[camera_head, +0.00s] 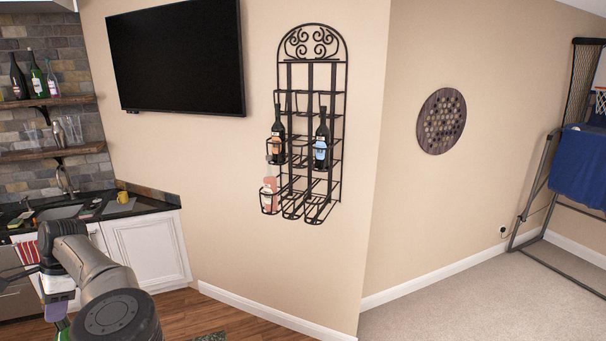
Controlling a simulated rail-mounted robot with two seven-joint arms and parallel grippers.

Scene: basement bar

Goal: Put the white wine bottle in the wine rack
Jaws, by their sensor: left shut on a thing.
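The wine rack (311,71) is a tall black wire frame with an arched top, fixed to the beige wall. It holds a dark bottle with an orange label (278,146), a dark bottle with a blue label (321,148) and a pink bottle (269,193) at lower left. The lower middle and lower right holders look empty. My left gripper (57,284) is low at the left, far from the rack. It is shut on what looks like the white wine bottle (62,325), greenish and partly cut off by the frame edge. My right gripper is not in view.
A sink counter (145,206) with white cabinets stands behind my left arm. Shelves with bottles (52,102) hang above it. A television (175,58) is left of the rack. The wall and floor before the rack look clear. A basketball game frame stands at far right.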

